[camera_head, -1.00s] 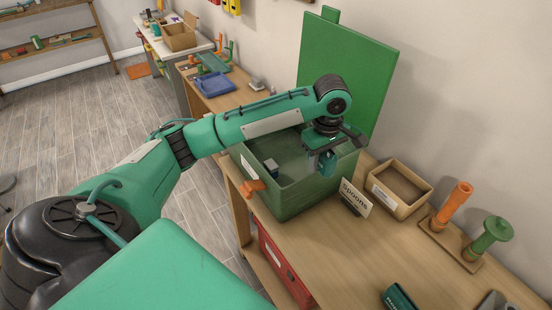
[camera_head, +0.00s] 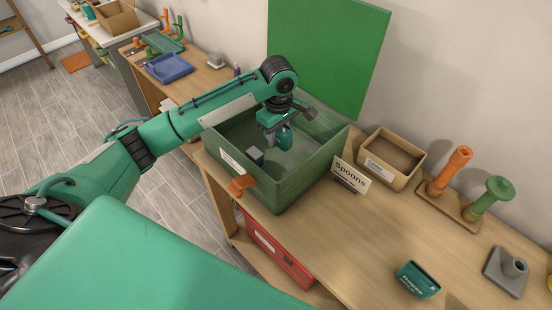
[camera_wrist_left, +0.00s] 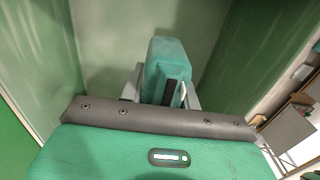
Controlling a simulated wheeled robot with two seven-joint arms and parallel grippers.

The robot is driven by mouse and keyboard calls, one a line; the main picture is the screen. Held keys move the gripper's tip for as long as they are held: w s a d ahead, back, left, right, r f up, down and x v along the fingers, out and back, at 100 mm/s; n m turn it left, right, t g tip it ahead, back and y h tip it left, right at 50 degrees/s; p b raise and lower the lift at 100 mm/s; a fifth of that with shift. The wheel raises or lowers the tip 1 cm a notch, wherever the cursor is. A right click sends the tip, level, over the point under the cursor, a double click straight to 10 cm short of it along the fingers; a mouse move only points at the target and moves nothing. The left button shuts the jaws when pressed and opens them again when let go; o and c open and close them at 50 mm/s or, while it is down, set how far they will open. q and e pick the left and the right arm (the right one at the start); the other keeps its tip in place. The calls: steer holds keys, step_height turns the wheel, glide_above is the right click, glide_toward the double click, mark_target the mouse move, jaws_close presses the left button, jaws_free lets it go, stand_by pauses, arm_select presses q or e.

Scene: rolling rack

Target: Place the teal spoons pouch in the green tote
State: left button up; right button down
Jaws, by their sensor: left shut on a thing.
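The green tote (camera_head: 304,180) stands open on the wooden bench. My left gripper (camera_head: 271,133) reaches in over its far side and is shut on the teal spoons pouch (camera_head: 285,139). The pouch is held within the tote's opening; I cannot tell whether it touches the floor of the tote. In the left wrist view the pouch (camera_wrist_left: 166,72) sits upright between the fingers (camera_wrist_left: 160,90), with green tote walls on both sides. A small grey box (camera_head: 256,156) lies inside the tote. My right gripper is not in view.
A "Spoons" sign (camera_head: 349,175) and a tan bin (camera_head: 391,159) stand right of the tote. Another teal pouch (camera_head: 417,279) lies on the bench at front right. A green panel (camera_head: 328,52) rises behind the tote. An orange clip (camera_head: 241,186) is at its front left corner.

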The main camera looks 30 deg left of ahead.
arm_select(q)
glide_above(278, 168)
step_height(278, 168, down, 7)
step_height(278, 168, down, 4)
steer(key=shift+s+r+p, duration=0.1)
steer(key=shift+p, duration=0.25)
steer(key=shift+f, duration=0.5)
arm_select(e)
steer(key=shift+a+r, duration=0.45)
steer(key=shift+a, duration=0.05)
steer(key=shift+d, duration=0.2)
arm_select(q)
steer(key=o, duration=1)
steer(key=shift+f, duration=0.1)
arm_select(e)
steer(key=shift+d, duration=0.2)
